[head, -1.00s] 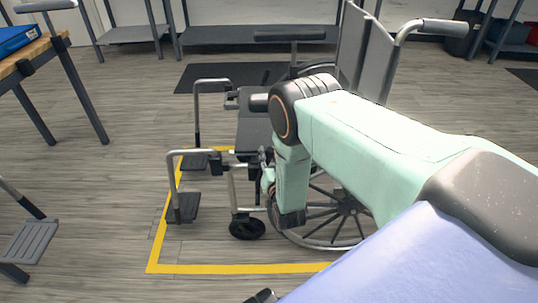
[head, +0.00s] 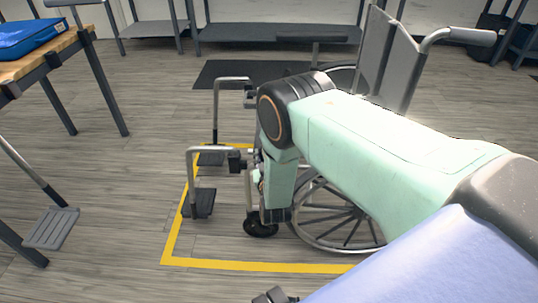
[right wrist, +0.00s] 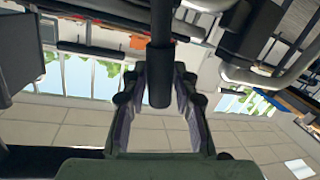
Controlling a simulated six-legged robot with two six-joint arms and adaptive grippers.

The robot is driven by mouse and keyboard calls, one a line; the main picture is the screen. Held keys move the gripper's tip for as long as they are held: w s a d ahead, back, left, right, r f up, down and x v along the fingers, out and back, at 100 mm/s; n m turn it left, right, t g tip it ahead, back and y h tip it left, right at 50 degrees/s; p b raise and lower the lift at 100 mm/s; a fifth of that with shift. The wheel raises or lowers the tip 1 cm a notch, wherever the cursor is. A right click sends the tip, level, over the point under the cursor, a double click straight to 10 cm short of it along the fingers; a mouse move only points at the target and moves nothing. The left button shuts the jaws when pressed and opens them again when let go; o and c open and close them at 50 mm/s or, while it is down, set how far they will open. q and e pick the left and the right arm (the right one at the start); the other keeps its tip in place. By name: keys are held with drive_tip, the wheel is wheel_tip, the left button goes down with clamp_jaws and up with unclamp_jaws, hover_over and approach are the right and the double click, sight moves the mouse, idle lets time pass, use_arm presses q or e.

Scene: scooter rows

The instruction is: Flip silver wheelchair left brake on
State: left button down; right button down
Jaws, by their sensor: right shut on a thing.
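The silver wheelchair (head: 399,70) stands facing left, with its spoked wheel (head: 335,215) nearest me. My right arm comes in from the right and bends down in front of the seat, hiding the brake area and its gripper in the head view. In the right wrist view my right gripper (right wrist: 160,82) is shut around a dark cylindrical grip (right wrist: 159,60), seemingly the brake lever's handle. How far the lever is turned cannot be told. A small dark part at the head view's bottom edge may belong to my left gripper (head: 271,295); its state is unclear.
Yellow floor tape (head: 255,265) runs around the wheelchair's front. Footrests (head: 198,203) stick out on its left. A wooden-topped table (head: 48,58) with a blue case (head: 30,37) stands at the left. Another footplate (head: 52,228) is at the lower left. Open floor lies between.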

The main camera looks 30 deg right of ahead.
drive_tip(key=shift+s+f, duration=0.15)
drive_tip(key=shift+f, duration=0.1)
drive_tip(key=c, duration=1.4)
unclamp_jaws()
drive_tip(key=o, duration=0.4)
drive_tip(key=shift+r, duration=0.15)
drive_tip(key=v, duration=1.1)
drive_tip(key=shift+s+a+r, duration=0.1)
drive_tip(key=shift+s+a, duration=0.15)
drive_tip(key=shift+s, duration=0.1)
